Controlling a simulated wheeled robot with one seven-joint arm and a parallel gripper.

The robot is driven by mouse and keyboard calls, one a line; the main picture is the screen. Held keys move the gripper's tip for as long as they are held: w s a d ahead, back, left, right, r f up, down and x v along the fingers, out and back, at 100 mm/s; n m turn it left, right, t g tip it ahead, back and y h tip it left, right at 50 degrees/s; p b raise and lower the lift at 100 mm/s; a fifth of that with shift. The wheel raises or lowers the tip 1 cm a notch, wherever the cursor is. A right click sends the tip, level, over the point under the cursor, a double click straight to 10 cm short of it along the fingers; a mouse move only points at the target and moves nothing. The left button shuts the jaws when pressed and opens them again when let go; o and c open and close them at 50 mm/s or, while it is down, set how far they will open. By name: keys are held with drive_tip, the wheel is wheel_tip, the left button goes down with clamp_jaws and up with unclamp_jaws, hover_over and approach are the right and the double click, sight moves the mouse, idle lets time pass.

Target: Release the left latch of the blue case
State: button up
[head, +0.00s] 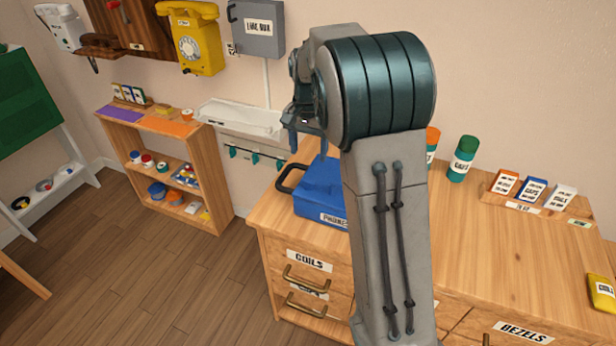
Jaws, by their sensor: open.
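The blue case (322,184) sits on the wooden workbench (510,250), near its left end. It has a dark handle (286,178) on its left side and a white label on its front. My arm hides the right part of the case, and I cannot make out the left latch. My gripper (308,143) is open above the back of the case. It looks apart from the case, and its fingers are small and partly hidden by my arm.
Green (462,158) and orange (432,146) canisters stand at the back of the bench. A rack of small boxes (532,192) stands farther right. The front right bench top is mostly clear. A yellow phone (196,42) and a grey line box (257,28) hang on the wall.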

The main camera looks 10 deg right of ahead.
sight(308, 181)
wheel_tip(308, 181, down, 10)
drive_tip(key=shift+r, duration=0.1)
drive_tip(key=shift+c, duration=0.3)
drive_tip(key=c, duration=0.9)
